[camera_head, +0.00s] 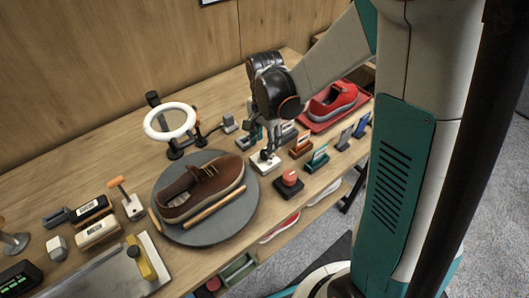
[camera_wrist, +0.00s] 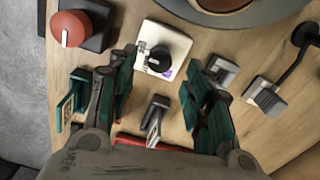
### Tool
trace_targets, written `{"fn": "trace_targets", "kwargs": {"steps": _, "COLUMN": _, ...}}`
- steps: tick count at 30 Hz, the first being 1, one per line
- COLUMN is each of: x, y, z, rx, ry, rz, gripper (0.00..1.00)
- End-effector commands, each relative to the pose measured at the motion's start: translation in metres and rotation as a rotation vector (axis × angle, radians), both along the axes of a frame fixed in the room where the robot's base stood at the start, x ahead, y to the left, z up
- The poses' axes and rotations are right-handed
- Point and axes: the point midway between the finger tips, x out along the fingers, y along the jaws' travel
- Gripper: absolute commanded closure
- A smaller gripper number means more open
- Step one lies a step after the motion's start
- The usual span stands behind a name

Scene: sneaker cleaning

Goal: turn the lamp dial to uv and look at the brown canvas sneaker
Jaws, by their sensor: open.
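The brown canvas sneaker (camera_head: 205,187) lies on a round grey turntable (camera_head: 226,222), with a wooden stick along its near side. A white ring lamp (camera_head: 148,123) stands behind it; its glow colour is unclear. The lamp dial is a black knob (camera_wrist: 159,60) on a white box (camera_wrist: 178,40), with a small purple mark beside the knob. The white box also shows in the head view (camera_head: 262,165), right of the turntable. My gripper (camera_wrist: 160,64) is open, its fingers on either side of the knob in the wrist view; I see no clear contact. It hangs just above the box in the head view (camera_head: 267,151).
A red knob on a black base (camera_head: 288,182) stands close to the white box. Small coloured holders (camera_head: 317,160) and a red sneaker on a tray (camera_head: 334,100) are to the right. Brushes, blocks and a metal tray (camera_head: 105,275) fill the left side.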

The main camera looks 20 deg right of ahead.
Motion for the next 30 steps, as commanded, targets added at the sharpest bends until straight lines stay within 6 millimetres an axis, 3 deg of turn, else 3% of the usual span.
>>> {"fn": "trace_targets", "kwargs": {"steps": 1, "x": 0.001, "y": 0.000, "z": -0.012, "rx": 0.000, "ry": 0.000, "rz": 0.000, "gripper": 0.54}}
{"fn": "trace_targets", "kwargs": {"steps": 7, "x": 0.000, "y": 0.000, "z": -0.035, "rx": 0.000, "ry": 0.000, "rz": 0.000, "gripper": 0.54}}
{"fn": "trace_targets", "kwargs": {"steps": 20, "x": 0.000, "y": 0.000, "z": -0.042, "rx": 0.000, "ry": 0.000, "rz": 0.000, "gripper": 0.54}}
{"fn": "trace_targets", "kwargs": {"steps": 26, "x": 0.000, "y": 0.000, "z": -0.041, "rx": 0.000, "ry": 0.000, "rz": 0.000, "gripper": 0.99}}
{"fn": "trace_targets", "kwargs": {"steps": 30, "x": 0.000, "y": 0.000, "z": -0.041, "rx": 0.000, "ry": 0.000, "rz": 0.001, "gripper": 0.99}}
